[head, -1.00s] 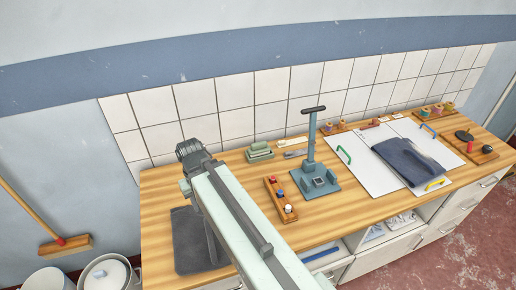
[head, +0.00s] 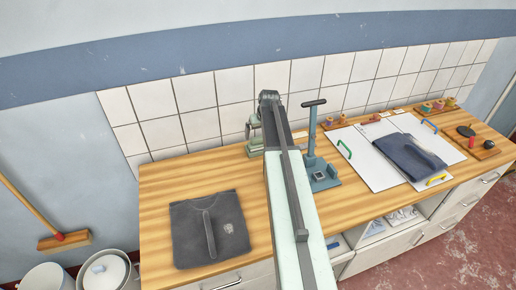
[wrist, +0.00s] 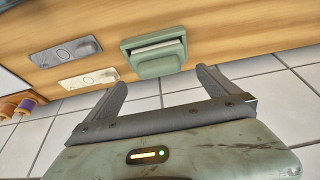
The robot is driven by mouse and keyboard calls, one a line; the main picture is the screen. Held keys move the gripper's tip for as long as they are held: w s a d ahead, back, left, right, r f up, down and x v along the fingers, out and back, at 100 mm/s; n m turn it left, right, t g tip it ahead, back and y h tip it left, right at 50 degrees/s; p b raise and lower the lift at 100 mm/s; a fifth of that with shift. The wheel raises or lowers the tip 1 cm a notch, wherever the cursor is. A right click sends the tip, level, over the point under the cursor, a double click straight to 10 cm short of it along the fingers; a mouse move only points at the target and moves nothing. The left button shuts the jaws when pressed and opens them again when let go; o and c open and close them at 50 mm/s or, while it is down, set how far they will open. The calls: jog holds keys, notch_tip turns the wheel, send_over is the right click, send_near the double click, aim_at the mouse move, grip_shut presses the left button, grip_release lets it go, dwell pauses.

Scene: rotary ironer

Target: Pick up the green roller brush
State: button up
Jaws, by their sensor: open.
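A green block-shaped thing with a pale strip in its slot (wrist: 155,56) lies on the wooden counter by the tiled wall. It is the only thing I see that could be the green roller brush. In the wrist view it sits just beyond my open, empty gripper (wrist: 160,84), roughly centred between the fingertips and not visibly touched. In the head view it shows low behind my arm (head: 256,150), partly hidden, and my gripper (head: 254,130) hangs close above it.
A grey plate (wrist: 65,52) and a pale plate (wrist: 88,78) lie beside the green thing. A blue press stand (head: 310,150) is close to the right of my arm. A dark folded garment (head: 190,240) lies at the left. White boards (head: 365,165) carry a blue garment (head: 408,155).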

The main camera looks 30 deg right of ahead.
aim_at(259, 138)
jog(key=b+x, duration=0.5)
jog(key=x, duration=0.1)
jog(key=shift+w+f, duration=0.1)
jog(key=shift+f, duration=0.25)
jog(key=shift+r, duration=0.2)
jog(key=c, duration=1.3)
jog(key=shift+o, duration=0.2)
notch_tip(259, 138, up, 10)
jog(key=p, duration=1)
jog(key=shift+r+p, duration=0.2)
jog(key=shift+p, duration=0.1)
jog(key=shift+f, duration=0.1)
jog(key=shift+f, duration=0.1)
